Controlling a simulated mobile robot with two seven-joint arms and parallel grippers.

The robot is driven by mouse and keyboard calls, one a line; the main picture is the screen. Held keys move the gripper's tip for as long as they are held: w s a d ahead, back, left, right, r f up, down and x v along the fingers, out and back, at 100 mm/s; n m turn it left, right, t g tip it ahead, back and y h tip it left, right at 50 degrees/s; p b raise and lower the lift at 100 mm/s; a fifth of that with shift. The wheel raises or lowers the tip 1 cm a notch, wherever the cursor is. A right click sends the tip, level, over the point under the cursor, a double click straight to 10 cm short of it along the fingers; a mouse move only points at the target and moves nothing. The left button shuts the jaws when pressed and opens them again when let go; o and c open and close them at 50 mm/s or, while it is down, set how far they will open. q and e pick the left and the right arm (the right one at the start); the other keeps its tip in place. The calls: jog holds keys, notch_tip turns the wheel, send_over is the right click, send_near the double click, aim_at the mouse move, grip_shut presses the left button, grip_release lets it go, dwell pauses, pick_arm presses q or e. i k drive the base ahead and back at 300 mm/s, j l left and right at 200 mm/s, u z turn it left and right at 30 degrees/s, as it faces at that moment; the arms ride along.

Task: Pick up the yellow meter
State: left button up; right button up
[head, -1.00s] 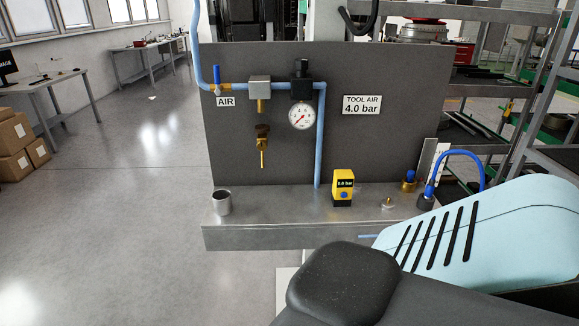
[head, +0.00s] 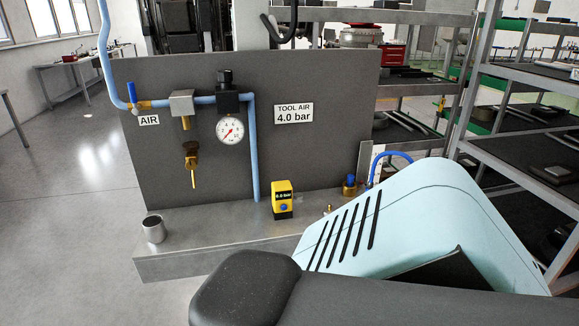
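The yellow meter (head: 282,199) is a small upright box with a dark display and a blue button. It stands on the grey metal ledge (head: 205,235) below the dark panel, right of the blue vertical pipe. My arm, with a light blue slotted cover and a dark rounded end, fills the lower right and hides the right part of the ledge. No gripper fingers show, so neither gripper's state can be seen. Nothing touches the meter.
A metal cup (head: 154,229) stands at the ledge's left end. A gauge (head: 230,130), valves and pipes are on the panel (head: 330,140). A brass fitting (head: 349,187) and a blue hose (head: 392,156) are on the right. Shelving (head: 520,150) stands at right.

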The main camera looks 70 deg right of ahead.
aim_at(281, 191)
jog(key=k+l, duration=0.15)
jog(key=l, duration=0.4)
jog(key=k+l, duration=0.1)
jog(key=l, duration=0.5)
jog(key=k+l, duration=0.15)
jog(key=l, duration=0.4)
jog(key=k+l, duration=0.15)
jog(key=l, duration=0.4)
jog(key=k+l, duration=0.1)
jog(key=l, duration=0.5)
jog(key=k+l, duration=0.15)
jog(key=l, duration=0.4)
jog(key=k+l, duration=0.15)
jog(key=l, duration=0.4)
jog(key=k+l, duration=0.1)
jog(key=l, duration=0.5)
